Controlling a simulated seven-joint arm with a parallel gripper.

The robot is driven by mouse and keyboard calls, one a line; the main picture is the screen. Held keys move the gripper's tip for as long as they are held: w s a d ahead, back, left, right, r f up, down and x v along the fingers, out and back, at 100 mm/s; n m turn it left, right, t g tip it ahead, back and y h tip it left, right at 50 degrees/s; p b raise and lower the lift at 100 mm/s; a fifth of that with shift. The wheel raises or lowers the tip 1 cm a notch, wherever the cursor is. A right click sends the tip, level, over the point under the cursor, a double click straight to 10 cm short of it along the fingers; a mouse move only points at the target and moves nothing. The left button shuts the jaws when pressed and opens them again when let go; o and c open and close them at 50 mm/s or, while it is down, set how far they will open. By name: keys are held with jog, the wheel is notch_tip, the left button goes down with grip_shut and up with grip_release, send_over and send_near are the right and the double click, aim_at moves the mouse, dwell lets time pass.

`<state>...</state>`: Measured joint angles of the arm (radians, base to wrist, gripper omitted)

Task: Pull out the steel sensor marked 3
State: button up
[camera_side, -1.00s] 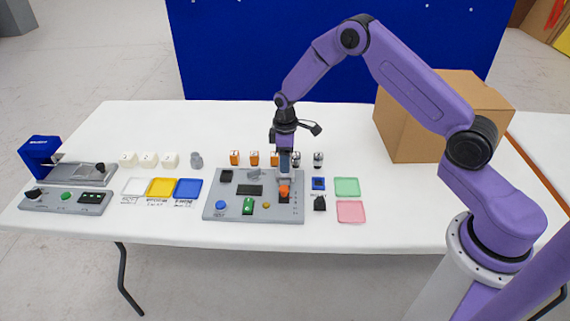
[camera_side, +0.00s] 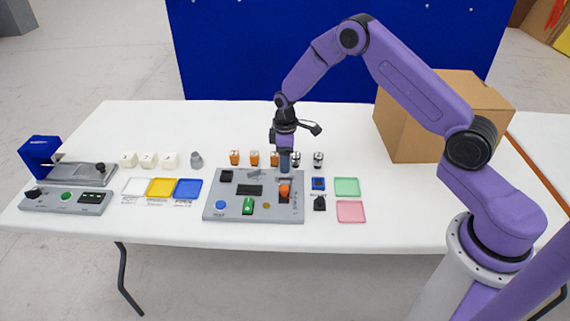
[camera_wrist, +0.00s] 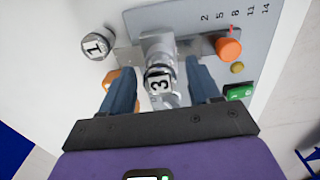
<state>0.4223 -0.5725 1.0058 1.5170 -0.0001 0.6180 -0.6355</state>
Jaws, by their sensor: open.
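The steel sensor marked 3 (camera_wrist: 160,82) is a silver cylinder with a black-edged white label, seen from above in the wrist view. It stands at the edge of the grey panel (camera_wrist: 185,18), next to a silver metal part (camera_wrist: 158,46). My gripper (camera_wrist: 162,88) is open, with one blue-grey finger on each side of the sensor and gaps visible between. In the side view, my gripper (camera_side: 284,172) points down over the back right of the panel and hides the sensor there.
A steel sensor marked 1 (camera_wrist: 97,45) stands close by. An orange knob (camera_wrist: 229,48) and a green switch (camera_wrist: 240,92) are on the panel. Orange blocks (camera_side: 254,158) stand behind it. Green (camera_side: 346,187) and pink (camera_side: 351,211) trays lie to the right.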

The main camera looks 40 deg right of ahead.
grip_shut()
jog(key=shift+r, duration=3)
